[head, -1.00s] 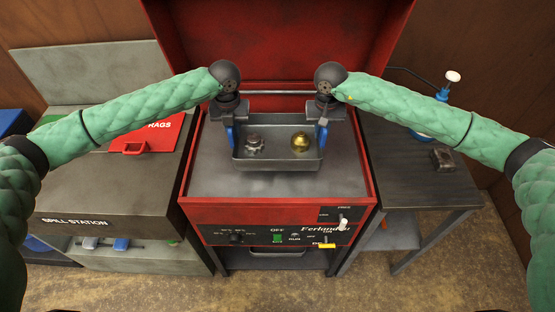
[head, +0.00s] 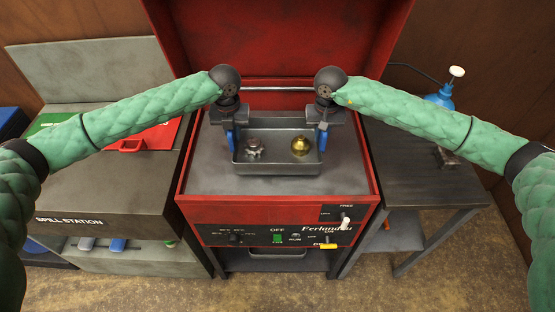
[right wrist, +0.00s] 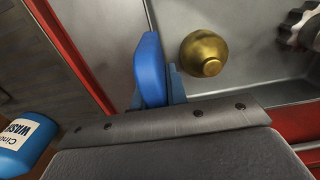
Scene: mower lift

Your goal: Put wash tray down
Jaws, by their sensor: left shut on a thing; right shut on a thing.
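The wash tray (head: 277,169) is a grey metal tray over the grey top of the red parts washer (head: 230,208). It holds a dark toothed gear (head: 254,148) at left and a brass part (head: 300,145) at right. My left gripper (head: 231,138) is shut on the tray's left end by a blue piece. My right gripper (head: 322,138) is shut on its right end; the right wrist view shows the blue piece (right wrist: 151,70) at the jaws beside the brass part (right wrist: 204,53). I cannot tell whether the tray's underside touches the washer top.
The red lid (head: 280,40) stands open behind. The spill station (head: 100,190) with a red rags lid (head: 150,136) is at left. A dark side table (head: 420,180) at right holds a blue bottle (head: 441,97). The washer top before the tray is clear.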

